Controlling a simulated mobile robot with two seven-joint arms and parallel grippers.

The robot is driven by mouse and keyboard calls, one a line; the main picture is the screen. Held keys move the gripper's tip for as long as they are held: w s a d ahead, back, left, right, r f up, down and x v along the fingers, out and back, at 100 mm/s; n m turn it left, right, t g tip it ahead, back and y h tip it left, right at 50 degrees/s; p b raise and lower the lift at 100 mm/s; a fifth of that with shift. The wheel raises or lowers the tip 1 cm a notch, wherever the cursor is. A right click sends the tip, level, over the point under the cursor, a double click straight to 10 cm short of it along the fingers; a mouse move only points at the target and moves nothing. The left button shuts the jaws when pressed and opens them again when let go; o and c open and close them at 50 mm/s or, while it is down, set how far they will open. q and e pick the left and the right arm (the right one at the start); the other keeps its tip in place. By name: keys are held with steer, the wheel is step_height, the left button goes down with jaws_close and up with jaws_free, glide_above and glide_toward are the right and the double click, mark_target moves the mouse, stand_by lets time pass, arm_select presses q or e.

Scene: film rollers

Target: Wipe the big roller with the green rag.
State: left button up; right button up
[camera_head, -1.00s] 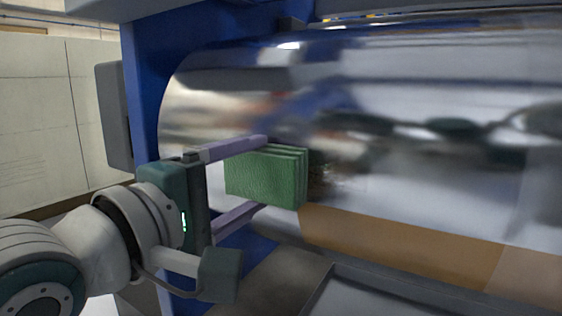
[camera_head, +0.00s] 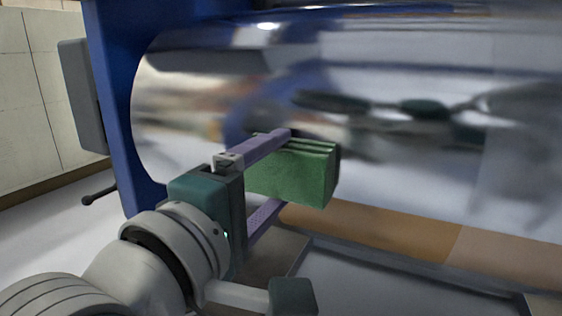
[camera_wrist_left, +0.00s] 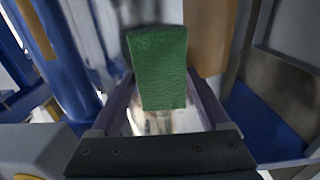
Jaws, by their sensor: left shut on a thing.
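The big roller (camera_head: 400,80) is a large shiny metal cylinder filling the upper right of the head view. The green rag (camera_head: 292,175) is a thick folded block. My left gripper (camera_head: 278,168) is shut on the rag, its two purple fingers above and below it. The rag is in front of the roller's lower left part; I cannot tell whether it touches the surface. In the left wrist view the rag (camera_wrist_left: 159,65) stands out between the fingers. My right gripper does not show directly; only a blurred arm-like reflection shows on the roller.
A blue frame post (camera_head: 115,110) bounds the roller on the left, with a grey box (camera_head: 82,97) on its outer side. A tan strip (camera_head: 390,228) runs along the roller's lower side. A grey tray-like surface (camera_head: 390,285) lies below it.

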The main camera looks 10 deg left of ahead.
mark_target(320, 181)
arm_select(q)
steer(key=shift+s+d, duration=0.3)
steer(key=shift+d, duration=0.5)
steer(key=shift+s+d+p, duration=0.25)
steer(key=shift+d+p, duration=0.3)
steer(key=shift+d, duration=0.25)
steer(key=shift+s+d, duration=0.3)
steer(key=shift+d, duration=0.5)
steer(key=shift+r+p, duration=0.1)
steer(key=shift+p, duration=0.35)
steer(key=shift+w+a+p, duration=0.2)
steer(key=shift+w+a, duration=0.05)
steer(key=shift+a, duration=0.5)
steer(key=shift+w+a+p, duration=0.15)
steer(key=shift+w+a, duration=0.15)
steer(key=shift+a, duration=0.5)
steer(key=shift+w+a+p, duration=0.2)
steer(key=shift+w+a, duration=0.05)
steer(key=shift+a, duration=0.5)
steer(key=shift+w+a, duration=0.2)
steer(key=shift+a, duration=0.3)
steer(key=shift+w+a, duration=0.2)
steer(key=shift+a, duration=0.25)
steer(key=w+a, duration=0.2)
steer(key=a, duration=0.4)
steer(key=shift+w+a+b, duration=0.15)
steer(key=shift+a+b, duration=0.15)
steer(key=shift+b, duration=0.1)
